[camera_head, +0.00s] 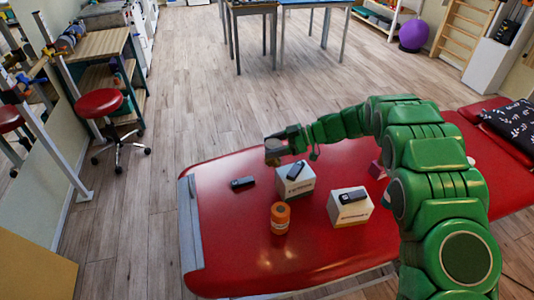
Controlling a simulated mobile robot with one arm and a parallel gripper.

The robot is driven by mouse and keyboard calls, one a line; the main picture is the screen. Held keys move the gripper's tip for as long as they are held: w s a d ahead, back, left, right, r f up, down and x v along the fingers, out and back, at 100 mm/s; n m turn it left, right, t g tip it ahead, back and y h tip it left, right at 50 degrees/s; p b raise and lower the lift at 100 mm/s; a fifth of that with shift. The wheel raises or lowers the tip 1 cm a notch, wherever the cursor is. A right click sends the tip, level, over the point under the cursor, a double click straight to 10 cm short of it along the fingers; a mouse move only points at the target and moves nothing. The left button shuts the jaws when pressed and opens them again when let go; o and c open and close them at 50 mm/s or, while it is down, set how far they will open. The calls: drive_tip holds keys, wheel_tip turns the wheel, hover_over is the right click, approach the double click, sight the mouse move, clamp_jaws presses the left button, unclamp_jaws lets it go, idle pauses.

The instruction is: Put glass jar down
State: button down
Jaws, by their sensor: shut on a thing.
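My green arm reaches over the red padded table (235,245) from the right. My gripper (277,146) is above the table's far edge, left of centre in the camera_head view. It is shut on a small, greyish-brown, roughly cylindrical thing, which I take to be the glass jar (273,155). The jar looks about upright, and the dark fingers cover part of it. I cannot tell how high it is above the table top.
An orange container (280,218) stands on the table. Two white boxes (293,189) (348,213) each bear a dark device. Another dark device (242,183) lies at left. A reddish box (376,169) is partly behind my arm. The front-left table top is clear.

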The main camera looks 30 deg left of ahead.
drive_tip(key=w+a+f, duration=0.7)
drive_tip(key=w+f, duration=0.1)
drive_tip(key=w, duration=0.1)
drive_tip(key=shift+w+a+f, duration=0.15)
drive_tip(key=shift+a+f, duration=0.15)
drive_tip(key=shift+f, duration=0.05)
idle(0.7)
drive_tip(key=shift+f, duration=0.15)
drive_tip(key=shift+w+a+f, duration=0.1)
drive_tip(key=shift+f, duration=1.45)
drive_tip(key=shift+f, duration=0.15)
drive_tip(key=shift+c, duration=1.1)
unclamp_jaws()
